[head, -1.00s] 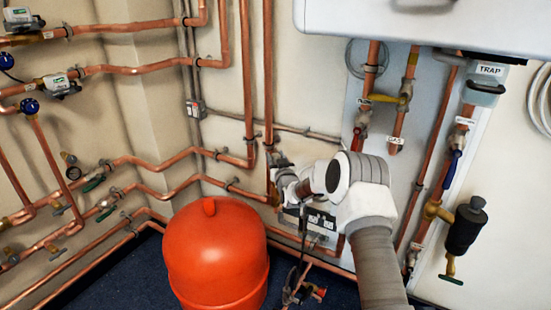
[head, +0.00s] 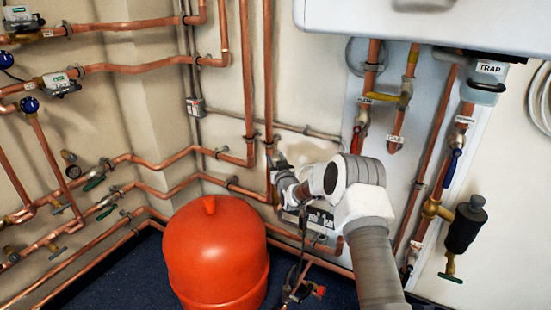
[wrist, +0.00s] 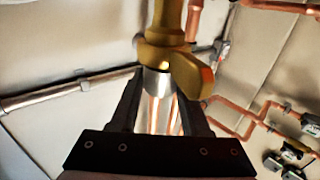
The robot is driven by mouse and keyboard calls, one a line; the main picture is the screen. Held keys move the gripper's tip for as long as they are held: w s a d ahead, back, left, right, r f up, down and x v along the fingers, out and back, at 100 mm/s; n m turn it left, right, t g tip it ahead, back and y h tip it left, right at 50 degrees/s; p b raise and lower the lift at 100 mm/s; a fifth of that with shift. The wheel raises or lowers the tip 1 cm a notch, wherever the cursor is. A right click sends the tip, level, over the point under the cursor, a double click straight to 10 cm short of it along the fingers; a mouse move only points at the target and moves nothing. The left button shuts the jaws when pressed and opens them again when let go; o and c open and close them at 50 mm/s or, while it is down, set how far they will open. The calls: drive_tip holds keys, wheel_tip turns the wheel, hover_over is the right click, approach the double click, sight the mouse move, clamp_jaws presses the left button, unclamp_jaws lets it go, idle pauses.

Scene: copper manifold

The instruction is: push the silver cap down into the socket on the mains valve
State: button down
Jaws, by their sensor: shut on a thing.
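In the wrist view, my gripper (wrist: 160,92) is shut on the silver cap (wrist: 156,112), a shiny cylinder standing between the two dark fingers. The cap's far end meets or overlaps the brass mains valve (wrist: 184,70), which has a rounded body and a side lobe. I cannot tell how deep the cap sits in the socket, as the brass and the fingers hide the joint. In the head view, my own wrist and forearm hide the gripper, the cap and the valve near the wall.
A red tank (head: 214,255) stands on the floor just left of my arm. Copper pipes (head: 247,90) run along the walls behind. A white boiler casing (head: 420,25) hangs above right, and a black filter (head: 466,225) is at the right.

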drive_tip(key=shift+c, duration=1.5)
unclamp_jaws()
drive_tip(key=s+d+p, duration=0.2)
drive_tip(key=s+p, duration=0.2)
drive_tip(key=s, duration=1.3)
drive_tip(key=shift+d+p, duration=0.35)
drive_tip(key=shift+s, duration=0.1)
